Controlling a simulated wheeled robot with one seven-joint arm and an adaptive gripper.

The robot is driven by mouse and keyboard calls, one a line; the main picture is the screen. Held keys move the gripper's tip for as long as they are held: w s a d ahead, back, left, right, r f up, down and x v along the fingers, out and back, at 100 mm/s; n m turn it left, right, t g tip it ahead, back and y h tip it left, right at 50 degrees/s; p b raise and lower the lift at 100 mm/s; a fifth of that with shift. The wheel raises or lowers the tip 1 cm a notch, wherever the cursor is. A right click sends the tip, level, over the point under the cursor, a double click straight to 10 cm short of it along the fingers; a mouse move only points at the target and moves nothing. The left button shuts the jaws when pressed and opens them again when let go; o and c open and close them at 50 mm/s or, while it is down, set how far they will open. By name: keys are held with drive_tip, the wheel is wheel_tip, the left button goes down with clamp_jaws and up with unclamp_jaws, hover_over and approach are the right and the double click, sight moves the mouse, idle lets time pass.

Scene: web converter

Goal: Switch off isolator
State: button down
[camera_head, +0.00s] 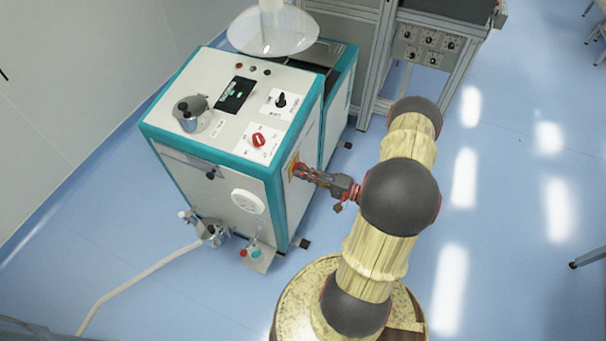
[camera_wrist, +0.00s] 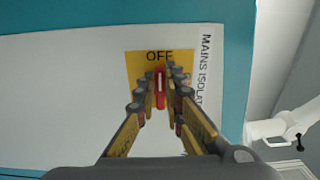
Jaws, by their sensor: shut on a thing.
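The mains isolator is a red knob (camera_wrist: 160,88) on a yellow plate (camera_wrist: 136,66) on the side panel of the white and teal machine. The word OFF shows at the top of the plate, and a "MAINS ISOLATOR" label (camera_wrist: 206,70) runs down its right side. In the wrist view the red knob stands upright in line with OFF. My gripper (camera_wrist: 160,85) is shut on the knob, one finger on each side. In the head view my gripper (camera_head: 297,168) reaches the machine's right side; its fingers hide most of the isolator there.
The machine's top (camera_head: 215,125) carries a red knob (camera_head: 259,140), a black knob (camera_head: 281,100), a small display (camera_head: 235,95) and a metal canister (camera_head: 190,113). A metal frame (camera_head: 430,50) stands behind. A hose (camera_head: 135,285) lies on the floor at left.

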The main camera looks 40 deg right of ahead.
drive_tip(key=shift+f, duration=0.1)
drive_tip(key=c, duration=1.9)
unclamp_jaws()
drive_tip(key=shift+s, duration=0.1)
drive_tip(key=v, duration=1.2)
